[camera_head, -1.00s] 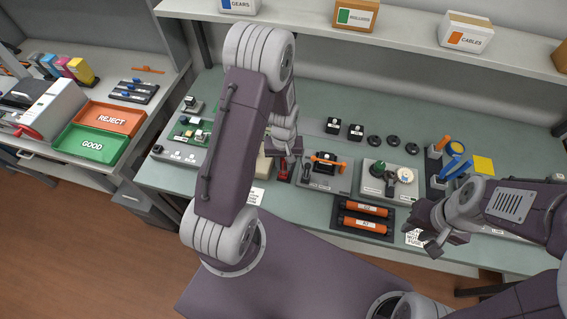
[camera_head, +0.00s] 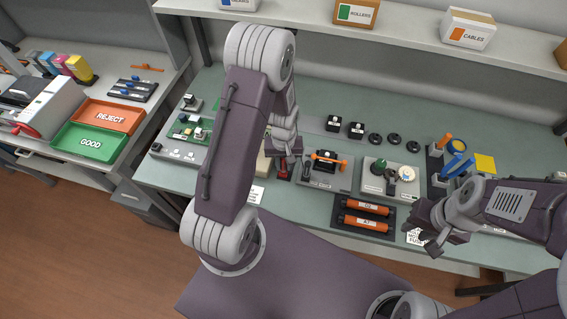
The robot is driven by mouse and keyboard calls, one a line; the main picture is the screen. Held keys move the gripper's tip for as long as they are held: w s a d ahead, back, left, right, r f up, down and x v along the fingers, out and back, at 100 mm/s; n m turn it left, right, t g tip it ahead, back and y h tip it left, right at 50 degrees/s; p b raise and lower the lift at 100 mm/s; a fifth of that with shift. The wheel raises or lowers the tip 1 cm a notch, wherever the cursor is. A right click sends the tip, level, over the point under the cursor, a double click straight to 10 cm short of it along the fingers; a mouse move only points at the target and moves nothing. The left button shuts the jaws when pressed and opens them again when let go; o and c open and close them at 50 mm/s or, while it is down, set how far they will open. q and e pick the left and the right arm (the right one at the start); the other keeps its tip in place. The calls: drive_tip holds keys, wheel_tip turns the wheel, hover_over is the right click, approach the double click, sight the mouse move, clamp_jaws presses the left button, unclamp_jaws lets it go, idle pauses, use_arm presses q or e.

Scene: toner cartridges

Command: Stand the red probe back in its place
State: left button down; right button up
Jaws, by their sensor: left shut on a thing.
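My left gripper (camera_head: 285,161) is over the middle of the green bench, beside the grey tester block (camera_head: 327,180). It is shut on the red probe (camera_head: 284,172), of which only a small red part shows below the fingers. The gripper and wrist hide the rest of the probe. I cannot tell whether its tip touches anything, and no empty place for it can be made out. My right gripper (camera_head: 432,229) is over the front right of the bench, away from the probe, and looks open and empty.
A dark tray (camera_head: 364,231) with two orange rollers lies in front of the tester block. A grey block with a green knob (camera_head: 390,178) stands to its right. Circuit boards (camera_head: 186,128) lie left of my arm. A shelf with boxes (camera_head: 468,30) runs behind.

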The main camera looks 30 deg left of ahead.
use_arm(q)
drive_tip(key=shift+f, duration=0.15)
drive_tip(key=c, duration=1.2)
unclamp_jaws()
wheel_tip(320, 180, up, 9)
drive_tip(key=shift+r, duration=0.1)
